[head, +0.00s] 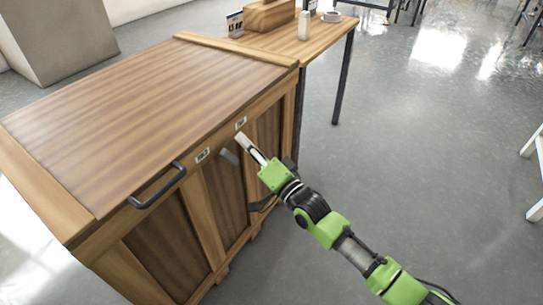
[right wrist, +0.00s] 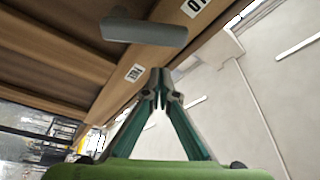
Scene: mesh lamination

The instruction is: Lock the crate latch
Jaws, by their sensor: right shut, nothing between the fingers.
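The wooden crate (head: 140,90) stands at the left of the head view, its panelled front facing my right arm. A grey latch lever (head: 229,156) sits on the front rail, between and slightly below two small white labels; it also shows at the top of the right wrist view (right wrist: 145,31). My right gripper (head: 243,141) is shut and empty, its tips close to the rail just right of the lever. In the wrist view the closed fingertips (right wrist: 160,78) are apart from the lever, near one label (right wrist: 134,73). My left gripper is out of view.
A black bar handle (head: 157,187) juts from the crate's front at the left. A wooden table (head: 325,42) with a wooden box (head: 268,15) and a white bottle (head: 304,25) stands behind. The grey floor (head: 430,130) to the right is open.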

